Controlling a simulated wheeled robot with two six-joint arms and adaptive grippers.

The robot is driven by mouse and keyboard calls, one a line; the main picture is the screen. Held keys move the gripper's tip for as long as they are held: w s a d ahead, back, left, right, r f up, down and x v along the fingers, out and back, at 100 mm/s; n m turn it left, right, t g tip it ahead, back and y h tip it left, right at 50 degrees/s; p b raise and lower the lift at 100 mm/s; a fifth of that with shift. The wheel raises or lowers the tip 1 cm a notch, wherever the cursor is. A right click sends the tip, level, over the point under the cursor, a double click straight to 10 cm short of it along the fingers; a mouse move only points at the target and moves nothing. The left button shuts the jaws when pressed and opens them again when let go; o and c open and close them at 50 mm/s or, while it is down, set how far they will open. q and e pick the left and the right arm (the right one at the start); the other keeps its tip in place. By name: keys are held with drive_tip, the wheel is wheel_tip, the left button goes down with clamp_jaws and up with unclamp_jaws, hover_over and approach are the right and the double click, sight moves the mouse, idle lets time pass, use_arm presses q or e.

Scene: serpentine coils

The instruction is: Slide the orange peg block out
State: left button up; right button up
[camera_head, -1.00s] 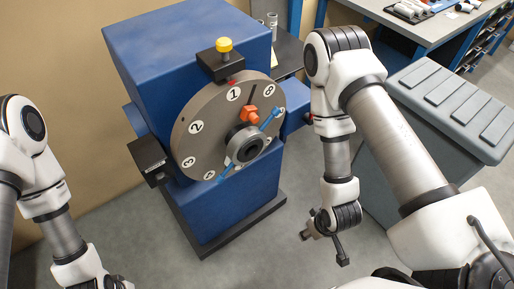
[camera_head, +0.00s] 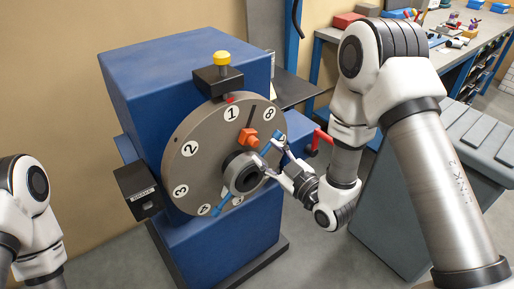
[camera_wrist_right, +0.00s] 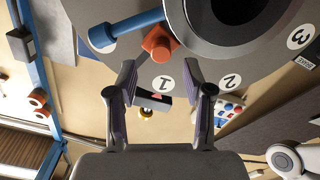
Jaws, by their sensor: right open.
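The orange peg block (camera_head: 247,137) sits on the face of the grey numbered disc (camera_head: 184,168), above the dark central hub (camera_head: 243,178). It also shows in the right wrist view (camera_wrist_right: 160,46), beyond and between the fingertips, apart from them. A blue bar (camera_head: 219,208) runs across the disc through the hub; one end lies beside the block. My right gripper (camera_head: 266,164) is open and empty in front of the disc, right of the hub; its fingers also show in the right wrist view (camera_wrist_right: 160,76). My left gripper is out of view; only my left arm shows.
The blue machine housing (camera_head: 170,70) carries the disc. A black block with a yellow knob (camera_head: 222,58) stands at the disc's top. A black box (camera_head: 138,190) juts out left. A red handle (camera_head: 322,138) and grey cabinet (camera_head: 385,215) are at the right.

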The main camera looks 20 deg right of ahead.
sight(256, 144)
drive_tip(key=x, duration=0.4)
drive_tip(key=shift+w+a+p, duration=0.2)
drive_tip(key=shift+w+p, duration=0.05)
drive_tip(key=shift+p, duration=0.15)
drive_tip(key=shift+w, duration=0.3)
clamp_jaws()
drive_tip(key=r, duration=0.2)
drive_tip(key=d+r+p, duration=0.1)
drive_tip(key=r, duration=0.1)
drive_tip(key=d+r+p, duration=0.1)
drive_tip(key=r, duration=0.1)
drive_tip(key=shift+w, duration=0.35)
drive_tip(key=shift+w+d+r, duration=0.1)
unclamp_jaws()
drive_tip(key=shift+d, duration=0.1)
